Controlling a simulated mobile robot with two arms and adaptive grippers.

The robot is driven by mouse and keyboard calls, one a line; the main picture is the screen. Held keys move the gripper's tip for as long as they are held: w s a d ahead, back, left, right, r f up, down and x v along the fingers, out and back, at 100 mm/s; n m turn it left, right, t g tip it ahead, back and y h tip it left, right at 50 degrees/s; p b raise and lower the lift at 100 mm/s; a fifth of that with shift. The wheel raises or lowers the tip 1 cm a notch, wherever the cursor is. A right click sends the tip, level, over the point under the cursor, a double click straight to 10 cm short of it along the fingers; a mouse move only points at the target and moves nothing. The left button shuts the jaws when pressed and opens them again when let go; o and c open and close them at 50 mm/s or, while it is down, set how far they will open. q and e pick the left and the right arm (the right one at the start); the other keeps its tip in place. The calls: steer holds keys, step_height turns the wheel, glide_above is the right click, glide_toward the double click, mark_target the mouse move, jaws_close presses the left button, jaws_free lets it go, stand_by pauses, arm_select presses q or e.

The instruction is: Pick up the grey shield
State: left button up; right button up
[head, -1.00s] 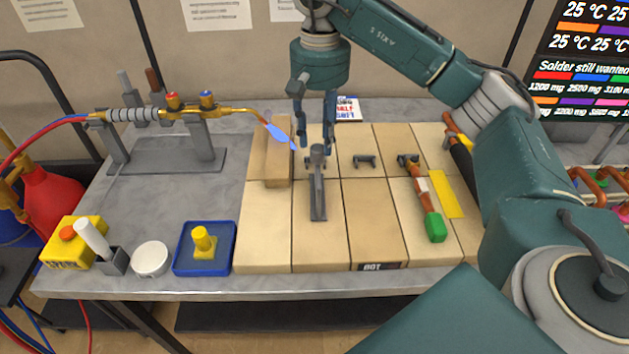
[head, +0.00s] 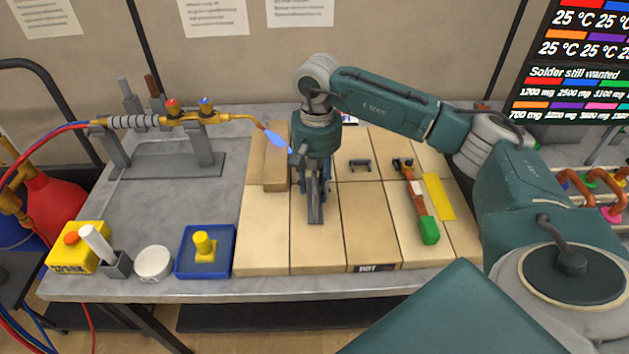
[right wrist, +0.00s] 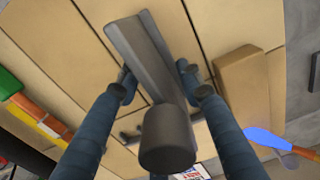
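The grey shield (head: 315,210) is a long, angled grey bar lying on the tan blocks. Only its near end shows in the head view, as my right gripper (head: 313,186) covers the rest from above. In the right wrist view the shield (right wrist: 143,45) shows a thick round knob (right wrist: 167,137) standing toward the camera. The two blue fingers of my right gripper (right wrist: 158,82) are spread on either side of the shield, with gaps visible on both sides. My left gripper is not in view.
A raised tan brick (head: 275,162) lies just left of my right gripper, with the blue torch flame (head: 278,141) above it. A small dark bracket (head: 360,165) and a green-ended tool (head: 428,228) lie to the right. A blue tray (head: 206,263) stands at the front left.

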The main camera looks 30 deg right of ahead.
jaws_close()
steer(key=shift+r, duration=0.1)
